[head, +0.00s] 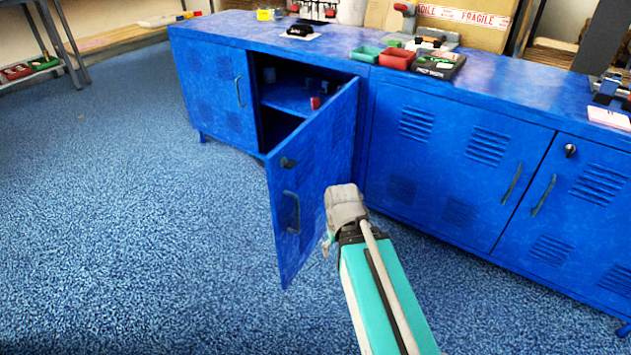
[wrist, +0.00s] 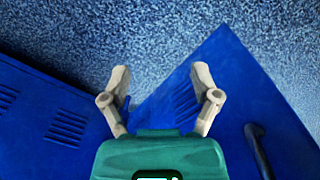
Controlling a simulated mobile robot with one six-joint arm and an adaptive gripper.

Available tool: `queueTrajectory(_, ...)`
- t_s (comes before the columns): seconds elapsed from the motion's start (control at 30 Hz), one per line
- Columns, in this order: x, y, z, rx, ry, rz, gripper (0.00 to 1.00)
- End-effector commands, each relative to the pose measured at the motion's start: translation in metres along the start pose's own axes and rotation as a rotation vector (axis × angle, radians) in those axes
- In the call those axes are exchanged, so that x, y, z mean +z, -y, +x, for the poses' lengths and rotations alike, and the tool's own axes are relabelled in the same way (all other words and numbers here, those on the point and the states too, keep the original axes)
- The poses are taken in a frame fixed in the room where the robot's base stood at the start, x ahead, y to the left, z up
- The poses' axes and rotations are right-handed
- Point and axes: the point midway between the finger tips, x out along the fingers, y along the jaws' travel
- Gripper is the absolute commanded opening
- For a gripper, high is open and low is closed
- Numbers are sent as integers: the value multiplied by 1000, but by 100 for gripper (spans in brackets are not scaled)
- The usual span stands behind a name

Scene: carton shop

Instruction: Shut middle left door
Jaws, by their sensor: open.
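The blue middle left door (head: 318,165) stands wide open in the head view, hinged at its right edge and swung out over the floor. Its outer face shows a dark handle (head: 292,212) and a lock. In the wrist view the door (wrist: 225,85) fills the right side, with its handle (wrist: 258,150) at lower right. My gripper (wrist: 160,78) is open, with nothing seen between its fingers. In the head view my gripper (head: 329,244) is just right of the door, on its outer side. I cannot tell whether it touches the door.
The open cabinet compartment (head: 290,98) has a shelf with small items. Closed doors stand on the left (head: 215,90) and right (head: 455,150). Red and green bins (head: 397,58) and tools sit on the cabinet top. The blue carpet (head: 130,220) in front is clear.

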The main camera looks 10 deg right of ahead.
Motion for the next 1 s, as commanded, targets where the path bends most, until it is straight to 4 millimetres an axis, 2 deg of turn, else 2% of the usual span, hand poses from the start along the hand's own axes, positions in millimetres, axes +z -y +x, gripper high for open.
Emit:
queueTrajectory(0.03,0,0,-3,0,0,0,58)
queueTrajectory(0.17,0,0,-13,0,0,0,34)
queueTrajectory(0.3,0,0,-32,0,0,0,8)
queueTrajectory(0.37,0,0,-42,0,0,0,0)
queueTrajectory(0.7,0,0,-106,0,0,0,0)
queueTrajectory(0.83,0,0,-124,0,0,0,0)
queueTrajectory(1.0,0,0,-136,0,0,0,0)
